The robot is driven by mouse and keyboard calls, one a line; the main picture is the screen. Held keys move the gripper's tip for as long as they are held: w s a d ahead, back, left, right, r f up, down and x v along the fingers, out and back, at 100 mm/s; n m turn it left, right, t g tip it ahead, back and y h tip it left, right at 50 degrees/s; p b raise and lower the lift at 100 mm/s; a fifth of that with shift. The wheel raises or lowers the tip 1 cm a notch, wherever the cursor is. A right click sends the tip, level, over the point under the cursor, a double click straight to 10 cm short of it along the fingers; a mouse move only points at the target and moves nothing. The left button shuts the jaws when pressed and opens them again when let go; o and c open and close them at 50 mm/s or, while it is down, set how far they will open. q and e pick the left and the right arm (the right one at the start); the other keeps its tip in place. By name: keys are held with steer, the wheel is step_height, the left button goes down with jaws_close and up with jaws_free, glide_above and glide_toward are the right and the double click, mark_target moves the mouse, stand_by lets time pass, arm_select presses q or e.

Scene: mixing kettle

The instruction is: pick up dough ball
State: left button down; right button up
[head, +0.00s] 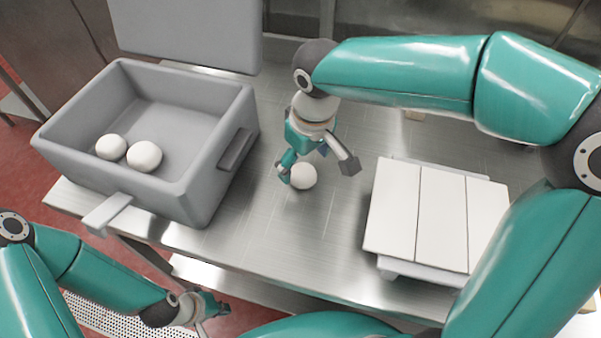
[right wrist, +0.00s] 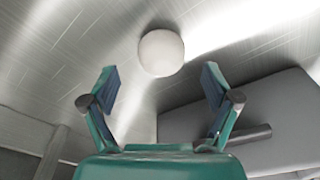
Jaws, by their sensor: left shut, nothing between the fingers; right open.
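A white dough ball (head: 302,176) rests on the steel table between the grey bin and the white-topped box. My right gripper (head: 318,172) is open above and around it in the head view. In the right wrist view the dough ball (right wrist: 161,53) lies just beyond the open, empty fingertips (right wrist: 158,78), roughly centred between them. Two more dough balls, one (head: 111,147) and another (head: 144,156), lie inside the grey bin (head: 215,155). My left gripper (head: 212,308) is shut and empty at the lower left, off the table's front edge.
The steel table (head: 265,245) is clear in front of the ball. The white slatted box (head: 417,215) stands to the right. A grey lid or panel (head: 185,35) rises behind the bin.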

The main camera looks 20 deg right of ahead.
mark_target(303, 169)
steer(key=shift+w+a+f, duration=0.15)
steer(key=shift+f, duration=1.7)
steer(key=c, duration=1.3)
